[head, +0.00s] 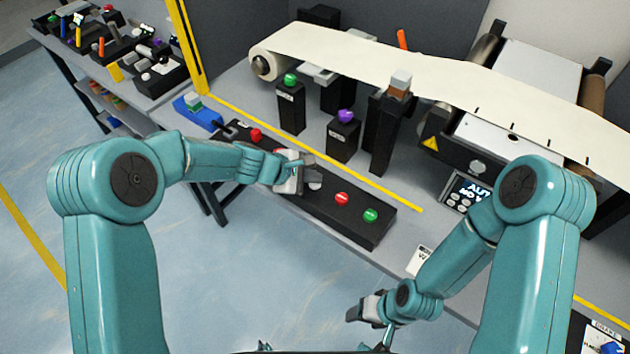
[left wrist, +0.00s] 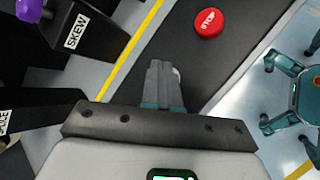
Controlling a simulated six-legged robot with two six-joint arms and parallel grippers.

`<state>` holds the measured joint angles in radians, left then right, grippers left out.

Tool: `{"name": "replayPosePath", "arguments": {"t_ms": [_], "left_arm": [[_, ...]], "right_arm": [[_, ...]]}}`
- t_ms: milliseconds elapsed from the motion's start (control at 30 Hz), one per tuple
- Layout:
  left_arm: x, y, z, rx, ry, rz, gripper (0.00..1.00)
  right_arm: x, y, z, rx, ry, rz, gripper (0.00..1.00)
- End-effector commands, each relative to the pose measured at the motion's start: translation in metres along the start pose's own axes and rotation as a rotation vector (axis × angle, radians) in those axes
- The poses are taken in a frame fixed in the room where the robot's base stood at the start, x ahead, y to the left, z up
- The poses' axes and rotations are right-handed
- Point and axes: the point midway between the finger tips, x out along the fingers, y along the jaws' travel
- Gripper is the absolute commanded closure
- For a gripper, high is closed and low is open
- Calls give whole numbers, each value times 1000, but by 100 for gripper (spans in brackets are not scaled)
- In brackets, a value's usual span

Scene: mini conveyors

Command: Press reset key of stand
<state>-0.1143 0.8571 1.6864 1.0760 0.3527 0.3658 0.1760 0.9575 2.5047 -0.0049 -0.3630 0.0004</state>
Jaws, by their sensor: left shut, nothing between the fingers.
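A long black control stand (head: 335,221) lies along the table's front edge. A pale grey-white key (head: 315,184) on it shows just beside my left gripper (head: 300,186); its lettering is not readable. In the left wrist view, the shut, empty left fingers (left wrist: 165,72) are over the stand and cover most of that pale key (left wrist: 177,73). I cannot tell whether they touch it. A red key (head: 342,198), marked STOP in the left wrist view (left wrist: 208,22), and a green key (head: 371,215) sit to its right. My right gripper (head: 364,310) hangs in front of the table, apart from the stand.
Behind the stand are black posts with a green knob (head: 291,80) and a purple knob (head: 346,116). A post with a brown-and-white block (head: 400,84) stands near the cream web (head: 370,62). A red dome button (head: 256,135) is at the stand's left.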

Motion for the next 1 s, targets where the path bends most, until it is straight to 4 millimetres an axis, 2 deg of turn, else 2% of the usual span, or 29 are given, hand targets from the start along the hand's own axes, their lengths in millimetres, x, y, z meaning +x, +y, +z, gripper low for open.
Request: {"name": "replayPosePath", "arguments": {"t_ms": [367, 700, 1000], "left_arm": [[0, 0, 0, -1, 1, -1, 100], [-12, 8, 8, -2, 0, -1, 100], [-12, 8, 8, -1, 0, -1, 100]], "right_arm": [[-1, 0, 0, 0, 0, 0, 36], [-13, -5, 0, 0, 0, 0, 36], [-12, -4, 0, 0, 0, 0, 36]]}}
